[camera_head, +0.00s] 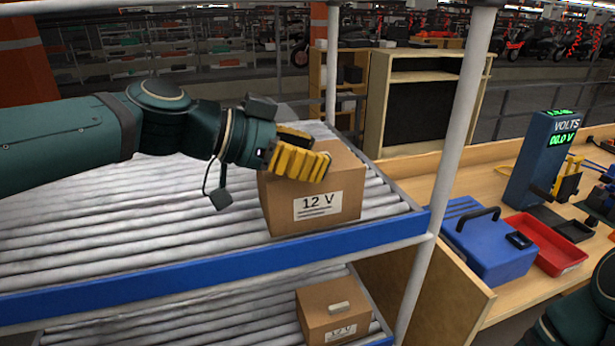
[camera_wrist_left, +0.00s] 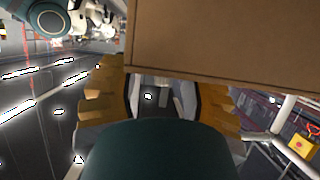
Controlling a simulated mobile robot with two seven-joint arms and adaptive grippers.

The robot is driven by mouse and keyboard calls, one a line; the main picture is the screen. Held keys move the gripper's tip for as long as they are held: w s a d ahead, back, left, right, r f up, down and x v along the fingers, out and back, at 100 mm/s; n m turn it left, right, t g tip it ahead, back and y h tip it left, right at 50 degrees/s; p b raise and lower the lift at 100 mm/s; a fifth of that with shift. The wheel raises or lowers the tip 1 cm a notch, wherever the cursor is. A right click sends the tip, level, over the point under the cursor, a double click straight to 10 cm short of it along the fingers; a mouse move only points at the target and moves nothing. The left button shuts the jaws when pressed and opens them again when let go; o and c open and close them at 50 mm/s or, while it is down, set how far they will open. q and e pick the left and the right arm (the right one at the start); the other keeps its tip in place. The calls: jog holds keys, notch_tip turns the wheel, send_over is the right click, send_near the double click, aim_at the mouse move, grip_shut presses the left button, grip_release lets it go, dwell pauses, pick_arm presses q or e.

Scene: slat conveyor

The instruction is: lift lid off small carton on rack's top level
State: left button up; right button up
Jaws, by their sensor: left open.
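The brown carton (camera_head: 345,205) labelled "12 V" sits near the right front corner of the rack's top roller level (camera_head: 110,235). My left gripper (camera_head: 299,157) has yellow fingers at the carton's upper left, overlapping its top in the head view. They hide much of the top, so I cannot make out a lid or its handle. In the left wrist view the gripper (camera_wrist_left: 160,98) is open, its fingers apart, with a brown carton face (camera_wrist_left: 230,45) filling the upper right. I cannot tell whether the fingers touch the carton. My right gripper is not in view.
A second carton (camera_head: 316,317) with a pale handle on top sits on the lower level. A rack post (camera_head: 445,170) stands right of the top carton. Beyond it, a workbench holds a blue case (camera_head: 488,250), a red tray (camera_head: 546,243) and a voltmeter (camera_head: 541,160).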

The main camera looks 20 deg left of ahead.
pick_arm(q)
grip_shut()
jog(key=shift+r, duration=0.1)
